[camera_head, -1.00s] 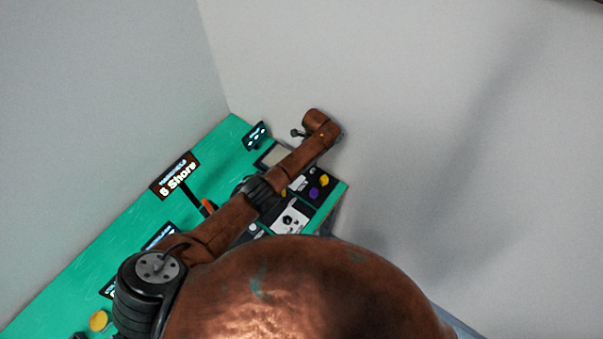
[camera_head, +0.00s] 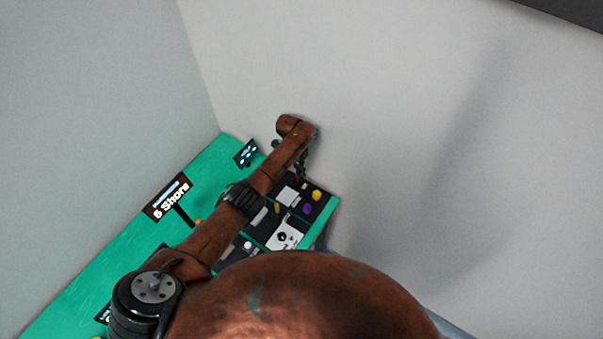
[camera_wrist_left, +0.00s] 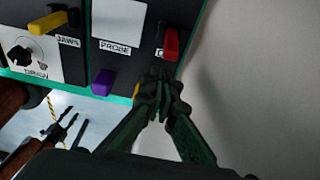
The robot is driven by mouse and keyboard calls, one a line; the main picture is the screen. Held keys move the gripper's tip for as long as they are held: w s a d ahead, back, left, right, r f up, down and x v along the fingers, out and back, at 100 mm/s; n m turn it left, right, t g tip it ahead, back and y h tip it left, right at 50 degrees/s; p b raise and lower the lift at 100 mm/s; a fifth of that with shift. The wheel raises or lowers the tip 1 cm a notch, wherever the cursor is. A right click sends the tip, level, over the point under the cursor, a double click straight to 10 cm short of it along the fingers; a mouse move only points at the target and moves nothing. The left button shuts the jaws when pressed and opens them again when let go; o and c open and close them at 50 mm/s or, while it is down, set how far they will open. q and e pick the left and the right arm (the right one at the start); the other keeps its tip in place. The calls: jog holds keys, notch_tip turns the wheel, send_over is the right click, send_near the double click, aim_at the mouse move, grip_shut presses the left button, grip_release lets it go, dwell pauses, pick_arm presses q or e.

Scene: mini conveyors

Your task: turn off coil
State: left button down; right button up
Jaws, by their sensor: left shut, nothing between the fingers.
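A red switch (camera_wrist_left: 171,43) sits on the black panel in the left wrist view. Its label, beside it, is mostly hidden; only what looks like a "C" shows. In the head view a small red spot (camera_head: 297,178) shows at the panel's far end. My left gripper (camera_wrist_left: 160,80) is shut and empty, its tips just below the red switch in the picture; I cannot tell whether they touch the panel. In the head view the left gripper (camera_head: 303,165) is small and dark under the brown wrist. Dark fingers of my right gripper (camera_wrist_left: 68,130) show apart at lower left.
A purple knob (camera_wrist_left: 102,82) and a partly covered yellow knob (camera_wrist_left: 136,91) are near the gripper. A yellow lever (camera_wrist_left: 48,22) is labelled JAWS. A sign (camera_head: 168,197) stands on the green board (camera_head: 120,242). Plain wall lies right of the panel.

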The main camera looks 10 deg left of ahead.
dwell(0.3)
pick_arm(q)
notch_tip(320, 180, up, 10)
jog(key=a+p, duration=0.2)
jog(key=p, duration=0.6)
jog(key=shift+w+f, duration=0.2)
jog(key=shift+w, duration=0.25)
jog(key=shift+a, duration=0.1)
